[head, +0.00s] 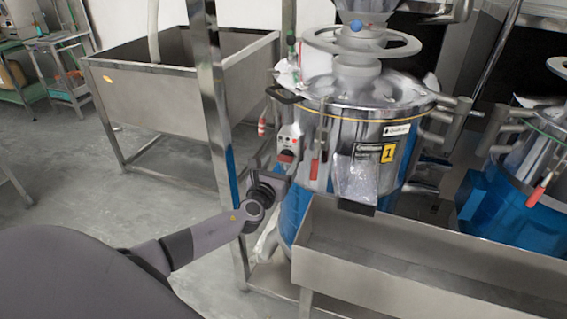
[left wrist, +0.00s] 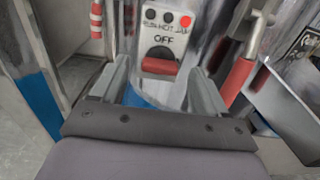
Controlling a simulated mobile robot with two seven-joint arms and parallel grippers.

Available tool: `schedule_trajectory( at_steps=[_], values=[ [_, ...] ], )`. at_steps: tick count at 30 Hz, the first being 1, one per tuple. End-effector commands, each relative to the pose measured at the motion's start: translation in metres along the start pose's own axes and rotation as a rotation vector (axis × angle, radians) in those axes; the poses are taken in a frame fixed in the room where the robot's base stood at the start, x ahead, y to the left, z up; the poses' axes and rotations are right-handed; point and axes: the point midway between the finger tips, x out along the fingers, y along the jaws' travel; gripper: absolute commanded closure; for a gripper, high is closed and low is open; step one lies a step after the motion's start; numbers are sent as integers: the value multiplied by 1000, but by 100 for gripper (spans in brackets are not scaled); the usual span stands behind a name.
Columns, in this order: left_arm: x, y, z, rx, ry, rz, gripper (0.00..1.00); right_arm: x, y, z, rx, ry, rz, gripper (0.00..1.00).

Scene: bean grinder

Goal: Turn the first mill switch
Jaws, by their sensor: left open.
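The first mill (head: 360,120) is a steel drum with a blue lower body and a yellow "1" label. Its switch panel (head: 290,135) is on the drum's left front. The red switch (head: 286,156) shows low on this panel. In the left wrist view the red switch (left wrist: 160,66) sits below the word OFF, with small round lights above. My left gripper (head: 281,168) is close in front of the panel. In the left wrist view its open fingers (left wrist: 160,82) stand either side of the switch; contact cannot be told. My right gripper is out of view.
A red-handled lever (head: 314,168) is right of the panel, close to the right finger in the wrist view. A steel post (head: 218,130) stands left of the mill. A steel trough (head: 400,268) is in front, and a second mill (head: 530,190) at right.

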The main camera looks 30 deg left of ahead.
Motion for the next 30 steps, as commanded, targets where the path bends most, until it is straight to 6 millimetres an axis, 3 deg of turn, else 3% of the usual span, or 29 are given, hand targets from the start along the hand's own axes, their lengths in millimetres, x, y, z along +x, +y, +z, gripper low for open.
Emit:
schedule_trajectory(
  at_steps=[6, 17, 23, 30],
  values=[
    [18, 0, -1, -1, 0, 0, 26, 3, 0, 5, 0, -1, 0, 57],
    [22, 0, 0, -2, 1, -1, 26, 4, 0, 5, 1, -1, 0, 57],
    [22, 0, 0, -2, 1, -1, 82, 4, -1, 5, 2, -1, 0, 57],
    [22, 0, -1, -14, 1, -1, 82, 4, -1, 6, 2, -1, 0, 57]
  ],
)
